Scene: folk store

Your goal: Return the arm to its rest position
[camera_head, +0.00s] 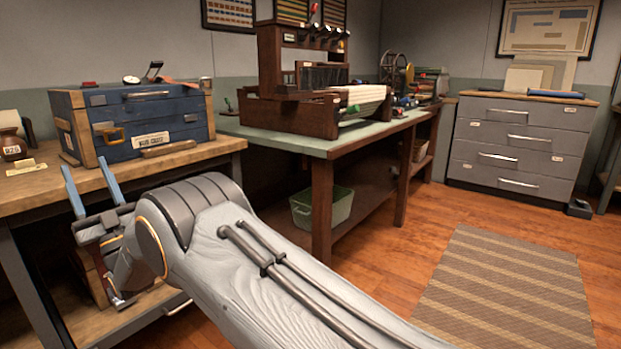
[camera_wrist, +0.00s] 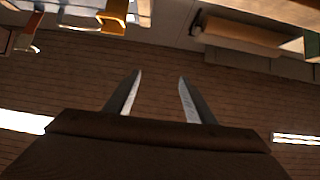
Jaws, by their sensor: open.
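My gripper (camera_head: 92,188) is at the left in the head view, with its two blue fingers apart and pointing up. It is in front of the wooden workbench (camera_head: 32,190), close to its front edge, and nothing is between the fingers. In the wrist view my gripper (camera_wrist: 160,95) shows two separated fingers against a brick-patterned surface. My grey arm stretches from the lower right of the head view to the gripper.
A blue chest (camera_head: 150,120) stands on the workbench beside a small jar (camera_head: 12,146). A green-topped table (camera_head: 290,141) bears a loom (camera_head: 300,80). A green bin (camera_head: 322,206) sits below it. Grey drawers (camera_head: 520,145) stand at the back right. The striped rug (camera_head: 505,290) is clear.

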